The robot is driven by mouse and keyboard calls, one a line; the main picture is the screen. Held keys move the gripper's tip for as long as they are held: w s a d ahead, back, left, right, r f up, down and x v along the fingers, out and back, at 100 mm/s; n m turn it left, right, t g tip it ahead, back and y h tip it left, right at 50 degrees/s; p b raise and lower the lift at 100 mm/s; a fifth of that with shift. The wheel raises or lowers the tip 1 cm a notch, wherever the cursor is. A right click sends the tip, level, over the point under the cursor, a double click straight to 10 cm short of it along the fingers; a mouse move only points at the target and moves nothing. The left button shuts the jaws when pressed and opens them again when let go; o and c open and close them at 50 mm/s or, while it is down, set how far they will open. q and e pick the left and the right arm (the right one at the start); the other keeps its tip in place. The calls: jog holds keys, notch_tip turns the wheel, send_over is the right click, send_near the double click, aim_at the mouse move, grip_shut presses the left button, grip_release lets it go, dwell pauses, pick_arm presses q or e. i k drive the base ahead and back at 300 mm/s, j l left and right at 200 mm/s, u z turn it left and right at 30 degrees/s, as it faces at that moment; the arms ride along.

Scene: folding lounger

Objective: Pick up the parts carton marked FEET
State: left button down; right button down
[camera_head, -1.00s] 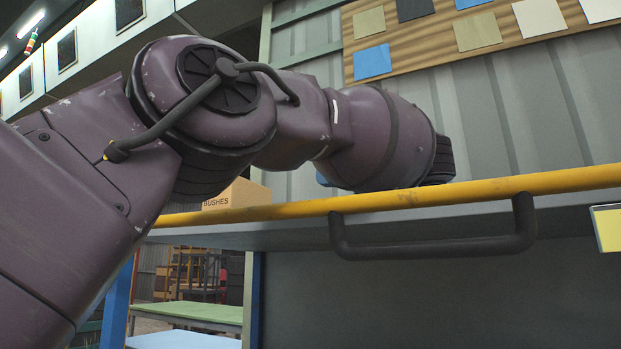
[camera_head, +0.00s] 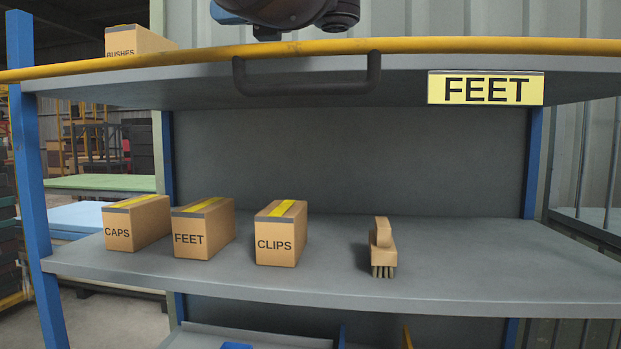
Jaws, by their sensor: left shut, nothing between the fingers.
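The carton marked FEET (camera_head: 203,229) is a brown box with yellow and dark tape on top. It stands upright on the grey middle shelf (camera_head: 330,287), between the carton marked CAPS (camera_head: 137,223) on its left and the carton marked CLIPS (camera_head: 281,233) on its right. My right gripper is not in view.
A wooden brush (camera_head: 382,248) stands on the shelf right of CLIPS; the shelf beyond is clear. The upper shelf has a yellow rail (camera_head: 420,46), a dark handle (camera_head: 306,88), a FEET sign (camera_head: 486,88) and a BUSHES carton (camera_head: 138,41). A blue post (camera_head: 37,200) stands left.

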aim_at(201, 228)
jog(key=k, duration=1.2)
